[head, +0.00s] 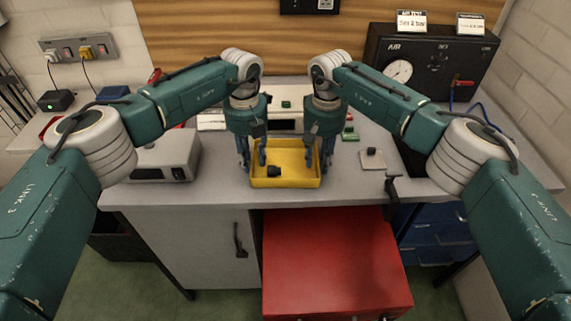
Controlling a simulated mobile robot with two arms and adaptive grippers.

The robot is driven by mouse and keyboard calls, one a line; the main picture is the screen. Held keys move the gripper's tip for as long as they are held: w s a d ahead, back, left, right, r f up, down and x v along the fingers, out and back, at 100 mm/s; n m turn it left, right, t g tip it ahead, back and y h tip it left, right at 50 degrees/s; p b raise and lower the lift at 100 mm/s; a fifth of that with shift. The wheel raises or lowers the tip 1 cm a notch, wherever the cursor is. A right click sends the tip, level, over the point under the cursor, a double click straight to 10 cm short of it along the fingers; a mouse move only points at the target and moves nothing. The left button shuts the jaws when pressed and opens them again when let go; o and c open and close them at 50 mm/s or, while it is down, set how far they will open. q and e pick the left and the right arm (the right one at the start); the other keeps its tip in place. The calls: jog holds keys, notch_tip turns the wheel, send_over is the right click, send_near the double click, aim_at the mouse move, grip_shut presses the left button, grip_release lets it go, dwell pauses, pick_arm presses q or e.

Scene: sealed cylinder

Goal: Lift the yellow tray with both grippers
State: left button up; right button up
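The yellow tray (300,182) is in the middle of the grey bench near its front edge, and looks level. A small black part (274,171) lies inside it. My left gripper (252,165) points down at the tray's left side, its fingers apart, one on each side of the left wall. My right gripper (319,165) points down at the right side in the same way, fingers apart about the right wall. Whether any finger touches the walls is too small to tell. The grippers partly hide the tray's side walls and back corners.
A grey box (165,157) stands left of the tray. A small pale plate with a black knob (372,158) lies to the right. A black gauge panel (430,62) stands at the back right. A red drawer unit (335,260) is below the bench front.

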pick_arm(q)
grip_shut()
pick_arm(e)
grip_shut()
pick_arm(q)
jog(key=shift+r, duration=0.1)
pick_arm(e)
jog(key=shift+r, duration=0.1)
